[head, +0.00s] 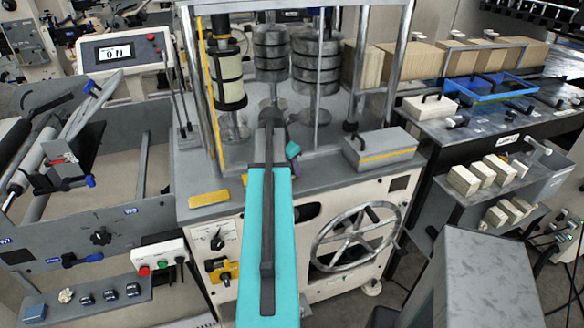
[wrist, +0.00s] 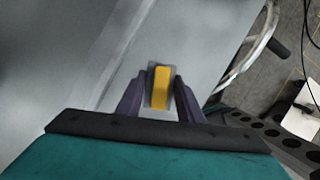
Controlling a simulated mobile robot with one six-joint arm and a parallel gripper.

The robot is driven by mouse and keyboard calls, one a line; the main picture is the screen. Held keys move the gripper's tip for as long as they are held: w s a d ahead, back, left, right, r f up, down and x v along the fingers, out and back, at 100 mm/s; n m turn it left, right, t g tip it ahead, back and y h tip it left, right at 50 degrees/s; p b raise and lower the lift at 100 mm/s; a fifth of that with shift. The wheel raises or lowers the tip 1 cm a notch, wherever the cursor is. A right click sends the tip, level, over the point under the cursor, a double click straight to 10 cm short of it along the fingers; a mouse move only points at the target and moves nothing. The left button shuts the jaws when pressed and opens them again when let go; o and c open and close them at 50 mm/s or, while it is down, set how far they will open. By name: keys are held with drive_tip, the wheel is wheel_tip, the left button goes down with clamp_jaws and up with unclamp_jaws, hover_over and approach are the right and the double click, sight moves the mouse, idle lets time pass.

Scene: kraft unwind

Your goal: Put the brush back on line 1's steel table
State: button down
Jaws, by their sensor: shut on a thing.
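My gripper (wrist: 160,100) is shut, its two dark purple fingers on either side of a small grey piece with a yellow face, which I take to be the brush (wrist: 161,84). In the head view my gripper (head: 293,168) shows only in part behind my teal arm, over the grey deck of the press-like machine. A steel-topped table (head: 470,122) stands at the right in the head view. I cannot read a sign that marks it as line 1's.
The press deck (head: 330,178) carries stacked dark rolls (head: 272,62), a grey box with a yellow stripe (head: 381,147) and a yellow plate (head: 209,198). A handwheel (head: 355,237) sticks out in front. A blue tray (head: 490,88) and pale blocks (head: 484,174) are at right.

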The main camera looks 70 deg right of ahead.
drive_tip(key=c, duration=1.2)
unclamp_jaws()
drive_tip(key=shift+f, duration=0.1)
drive_tip(key=shift+r, duration=0.25)
drive_tip(key=shift+b+v, duration=1.4)
drive_tip(key=shift+v, duration=4.5)
drive_tip(key=shift+r, duration=0.1)
